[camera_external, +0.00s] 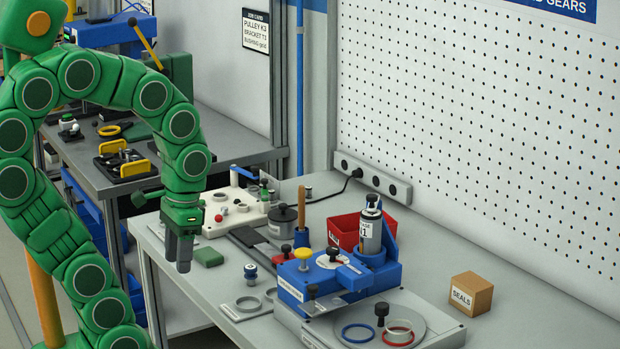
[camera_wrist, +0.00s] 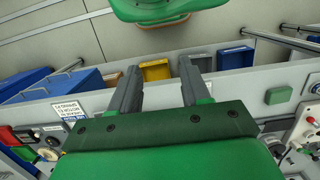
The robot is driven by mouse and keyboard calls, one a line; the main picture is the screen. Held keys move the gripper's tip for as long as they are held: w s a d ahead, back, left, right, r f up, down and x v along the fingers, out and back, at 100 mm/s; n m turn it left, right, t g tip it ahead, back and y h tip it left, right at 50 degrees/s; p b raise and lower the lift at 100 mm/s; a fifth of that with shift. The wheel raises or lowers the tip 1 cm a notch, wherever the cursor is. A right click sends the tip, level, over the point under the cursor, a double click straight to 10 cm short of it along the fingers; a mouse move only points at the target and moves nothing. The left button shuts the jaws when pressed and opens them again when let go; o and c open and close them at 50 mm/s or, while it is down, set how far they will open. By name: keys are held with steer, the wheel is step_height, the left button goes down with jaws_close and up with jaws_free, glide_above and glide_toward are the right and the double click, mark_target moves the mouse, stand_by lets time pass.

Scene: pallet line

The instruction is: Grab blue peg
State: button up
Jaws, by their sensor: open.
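I cannot make out the peg in the wrist view.
A green block (camera_external: 208,257) lies between my gripper and the peg; it also shows in the wrist view (camera_wrist: 278,95). A grey plate with rings (camera_external: 247,305) and a blue fixture (camera_external: 340,278) stand close to the peg. A white fixture (camera_external: 236,219) is behind.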

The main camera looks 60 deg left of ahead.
steer(key=n+t+h, duration=0.7)
steer(key=n+t, duration=0.1)
steer(key=n, duration=0.9)
glide_above(251, 276)
steer(key=s+d, duration=0.1)
steer(key=s, duration=0.2)
step_height(251, 276, down, 10)
steer(key=a+f+n+t, duration=0.1)
steer(key=f+n, duration=0.1)
steer(key=a+f+n+t, duration=0.1)
steer(key=f+n, duration=0.1)
steer(key=n, duration=0.1)
steer(key=s+a+f+n+t+h, duration=0.1)
steer(key=n, duration=0.2)
steer(key=shift+a+f, duration=0.3)
steer(key=shift+f, duration=0.1)
steer(key=n, duration=0.1)
steer(key=a+f+n+t, duration=0.1)
steer(key=n, duration=0.1)
steer(key=shift+s+a+f+n+t, duration=0.15)
steer(key=shift+f+n+t, duration=0.1)
steer(key=shift+n+t, duration=0.05)
steer(key=shift+x, duration=3.9)
